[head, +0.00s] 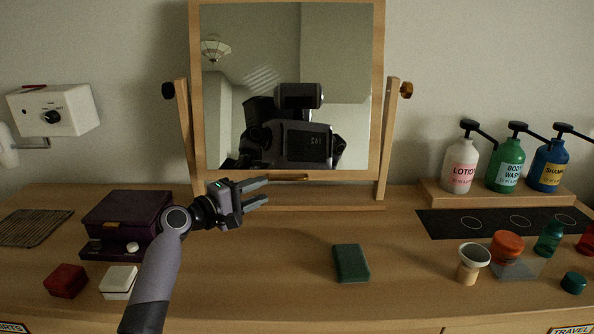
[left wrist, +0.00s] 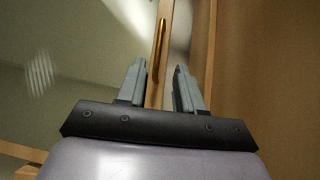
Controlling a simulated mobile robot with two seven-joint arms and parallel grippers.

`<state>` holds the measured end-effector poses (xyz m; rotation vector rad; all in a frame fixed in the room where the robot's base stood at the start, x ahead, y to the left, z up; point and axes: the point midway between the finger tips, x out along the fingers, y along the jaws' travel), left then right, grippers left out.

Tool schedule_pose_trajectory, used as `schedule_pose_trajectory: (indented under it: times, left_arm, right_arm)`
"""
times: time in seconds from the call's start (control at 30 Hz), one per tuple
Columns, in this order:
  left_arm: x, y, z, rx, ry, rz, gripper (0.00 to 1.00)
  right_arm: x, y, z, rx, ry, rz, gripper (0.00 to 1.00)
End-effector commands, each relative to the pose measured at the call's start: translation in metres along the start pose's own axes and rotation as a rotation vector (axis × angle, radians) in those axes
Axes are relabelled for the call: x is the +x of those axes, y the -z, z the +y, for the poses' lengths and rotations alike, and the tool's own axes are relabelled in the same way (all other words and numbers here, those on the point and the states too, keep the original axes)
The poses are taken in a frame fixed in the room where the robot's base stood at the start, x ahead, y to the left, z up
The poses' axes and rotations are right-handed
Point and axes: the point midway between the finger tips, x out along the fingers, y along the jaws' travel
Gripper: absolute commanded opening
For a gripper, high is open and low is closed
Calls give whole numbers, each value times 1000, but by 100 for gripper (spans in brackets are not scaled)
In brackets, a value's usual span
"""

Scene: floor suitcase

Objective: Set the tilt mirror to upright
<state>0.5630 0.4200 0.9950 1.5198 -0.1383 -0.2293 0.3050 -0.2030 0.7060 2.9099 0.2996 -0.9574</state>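The tilt mirror (head: 270,174) has a light wooden frame and hangs between two wooden posts with dark and brown side knobs. Its glass reflects my own head and body. A small brass-coloured handle (head: 289,178) sits at the middle of its lower frame edge; it also shows in the left wrist view (left wrist: 158,50). My left gripper (head: 268,192) is open and empty, just left of and a little below the handle. In the left wrist view its fingers (left wrist: 160,85) are apart, with the frame edge and handle beyond them. My right gripper is not in view.
A purple box (head: 125,215) stands left, behind my left forearm, with a red box (head: 66,281) and white box (head: 118,283) in front. A green block (head: 351,263) lies at centre. Pump bottles (head: 460,165) stand on a riser at right. The dresser top below the mirror is clear.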

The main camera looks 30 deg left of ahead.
Motion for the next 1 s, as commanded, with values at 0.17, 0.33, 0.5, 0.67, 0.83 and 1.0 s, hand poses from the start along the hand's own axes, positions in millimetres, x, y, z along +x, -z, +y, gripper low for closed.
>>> schedule_pose_trajectory:
  times: [0.17, 0.33, 0.5, 0.67, 0.83, 1.0]
  left_arm:
    - [3, 0, 0, 0, 0, 0, 36]
    - [21, 0, 1, -1, -1, 0, 36]
    - [45, 0, 1, -1, -1, 0, 36]
    - [62, 0, 0, 0, 1, 1, 36]
    - [70, 0, 0, 1, 1, 1, 36]
    - [72, 0, -1, 2, 1, 2, 36]
  right_arm:
    - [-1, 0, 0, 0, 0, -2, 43]
    - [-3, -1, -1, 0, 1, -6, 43]
    - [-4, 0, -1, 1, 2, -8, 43]
    - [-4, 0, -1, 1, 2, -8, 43]
    - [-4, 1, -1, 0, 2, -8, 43]
    - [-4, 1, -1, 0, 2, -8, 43]
